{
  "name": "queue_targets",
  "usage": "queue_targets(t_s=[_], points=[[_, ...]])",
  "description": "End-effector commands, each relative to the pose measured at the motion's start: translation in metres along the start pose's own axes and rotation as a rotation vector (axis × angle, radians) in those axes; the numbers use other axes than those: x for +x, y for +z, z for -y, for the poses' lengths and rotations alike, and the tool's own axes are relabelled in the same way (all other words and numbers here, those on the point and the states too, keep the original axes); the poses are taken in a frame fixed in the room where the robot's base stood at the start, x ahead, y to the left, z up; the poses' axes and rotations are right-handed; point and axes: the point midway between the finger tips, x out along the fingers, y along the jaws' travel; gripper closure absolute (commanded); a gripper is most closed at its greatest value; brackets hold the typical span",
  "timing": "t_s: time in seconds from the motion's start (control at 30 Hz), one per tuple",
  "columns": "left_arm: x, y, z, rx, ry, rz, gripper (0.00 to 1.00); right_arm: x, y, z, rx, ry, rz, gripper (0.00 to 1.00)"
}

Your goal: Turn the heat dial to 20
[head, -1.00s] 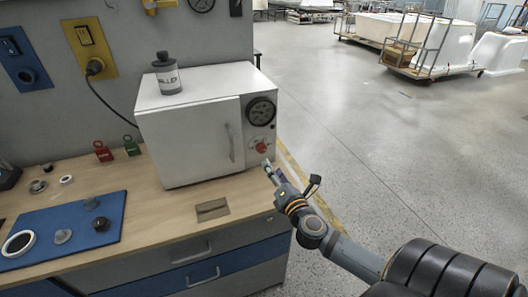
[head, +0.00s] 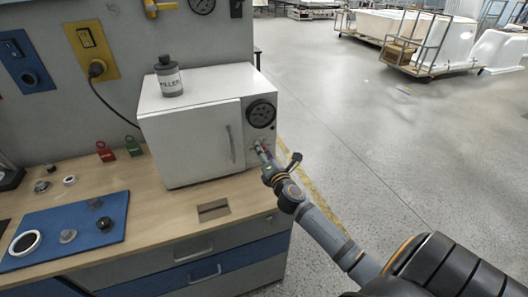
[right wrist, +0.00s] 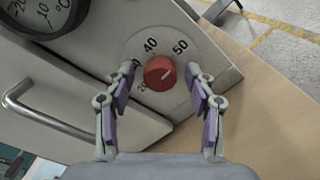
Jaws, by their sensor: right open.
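The red heat dial (right wrist: 160,72) shows in the right wrist view on the front of the white oven (head: 190,140), with 40 and 50 readable on the scale around it. Its pale pointer mark points toward the 50 side. The 20 mark is partly hidden by a finger. My right gripper (right wrist: 163,85) is open, its fingers on either side of the dial with gaps to it. In the head view my right gripper (head: 262,150) is at the oven's front and covers most of the dial. My left gripper is not in view.
A round gauge (head: 261,113) sits above the dial, and a door handle (head: 231,143) is left of it. A filler bottle (head: 169,77) stands on the oven. The wooden bench (head: 165,205) holds a blue mat (head: 50,215). Floor right of the bench is clear.

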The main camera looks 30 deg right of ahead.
Motion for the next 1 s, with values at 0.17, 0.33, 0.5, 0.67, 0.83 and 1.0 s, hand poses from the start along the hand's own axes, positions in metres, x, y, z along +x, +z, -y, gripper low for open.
queue_targets(t_s=[0.17, 0.33, 0.5, 0.67, 0.83, 1.0], points=[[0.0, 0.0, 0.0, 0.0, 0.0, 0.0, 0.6, 0.0, 0.0, 0.0, 0.0, 0.0, 0.0, 0.55], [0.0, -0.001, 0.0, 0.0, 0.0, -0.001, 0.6, -0.001, 0.0, 0.0, 0.0, 0.0, 0.0, 0.78], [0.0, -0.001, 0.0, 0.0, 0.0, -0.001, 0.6, -0.001, 0.0, 0.0, 0.0, 0.0, 0.0, 0.99], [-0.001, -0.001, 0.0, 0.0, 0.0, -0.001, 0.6, -0.001, 0.0, 0.0, -0.011, 0.0, 0.0, 0.99], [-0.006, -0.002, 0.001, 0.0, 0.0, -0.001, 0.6, -0.001, 0.001, -0.001, -0.065, 0.0, 0.0, 0.99], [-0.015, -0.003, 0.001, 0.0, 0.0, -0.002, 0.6, -0.001, 0.002, -0.002, -0.175, -0.001, 0.0, 0.99]])
